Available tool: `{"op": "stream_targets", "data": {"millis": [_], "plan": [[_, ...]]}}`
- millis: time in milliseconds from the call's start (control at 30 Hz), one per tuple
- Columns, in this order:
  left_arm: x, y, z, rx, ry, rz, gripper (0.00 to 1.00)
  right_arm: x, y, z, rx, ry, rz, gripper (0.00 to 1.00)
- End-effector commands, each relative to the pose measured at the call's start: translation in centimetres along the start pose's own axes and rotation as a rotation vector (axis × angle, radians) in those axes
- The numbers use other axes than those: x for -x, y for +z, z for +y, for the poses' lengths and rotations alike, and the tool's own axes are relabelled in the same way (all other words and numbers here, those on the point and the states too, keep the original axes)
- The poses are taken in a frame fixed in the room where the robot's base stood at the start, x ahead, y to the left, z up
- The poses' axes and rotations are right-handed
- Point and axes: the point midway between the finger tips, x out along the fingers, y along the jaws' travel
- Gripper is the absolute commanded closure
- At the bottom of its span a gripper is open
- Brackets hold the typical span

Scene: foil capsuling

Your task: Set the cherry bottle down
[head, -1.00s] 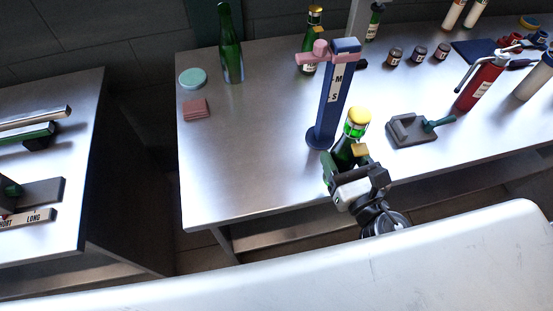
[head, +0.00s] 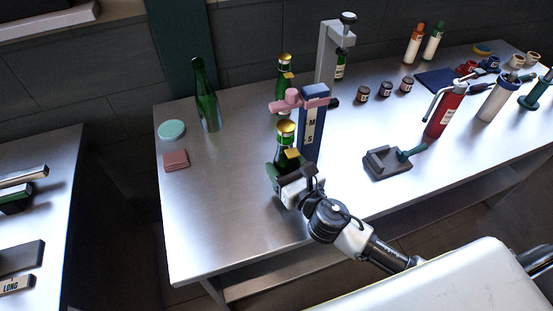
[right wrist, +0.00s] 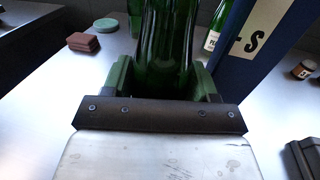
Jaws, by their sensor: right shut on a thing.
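My right gripper (head: 287,178) is shut on a green glass bottle (head: 284,152) with a gold cap, which I take to be the cherry bottle; no label shows on it. The bottle is upright, in front and just left of the blue post (head: 312,140). In the right wrist view the green fingers (right wrist: 162,82) close on both sides of the bottle (right wrist: 165,40). Its base is hidden by the gripper, so I cannot tell whether it touches the steel table (head: 225,225). My left gripper is out of view.
A tall green bottle (head: 207,100), a mint disc (head: 172,129) and a red-brown block (head: 176,160) stand to the left. Another gold-capped bottle (head: 284,72) is behind. A dark clamp tool (head: 388,163) and red dispenser (head: 444,112) are right. The front left of the table is clear.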

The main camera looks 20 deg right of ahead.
Motion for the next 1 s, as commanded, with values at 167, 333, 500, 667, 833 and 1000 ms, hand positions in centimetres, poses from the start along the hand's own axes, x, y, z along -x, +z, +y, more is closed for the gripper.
{"op": "stream_targets", "data": {"millis": [167,333,500,667,833,1000], "plan": [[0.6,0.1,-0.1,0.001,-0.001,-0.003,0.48,-3.0,0.2,0.0,0.001,-0.001,-0.004,0.8],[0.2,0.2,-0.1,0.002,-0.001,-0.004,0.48,-3.7,-0.8,0.0,-0.001,-0.001,0.0,0.8],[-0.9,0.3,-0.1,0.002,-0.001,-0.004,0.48,-3.6,-3.2,0.1,-0.003,-0.002,0.0,0.8],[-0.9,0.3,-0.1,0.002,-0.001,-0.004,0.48,-3.6,-3.5,0.0,0.0,0.0,-0.002,0.8],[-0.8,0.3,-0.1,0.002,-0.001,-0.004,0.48,-3.6,-3.4,0.0,0.0,0.0,-0.002,0.8],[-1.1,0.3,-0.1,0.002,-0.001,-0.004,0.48,-3.6,-3.8,0.0,0.0,0.0,0.001,0.36]]}}
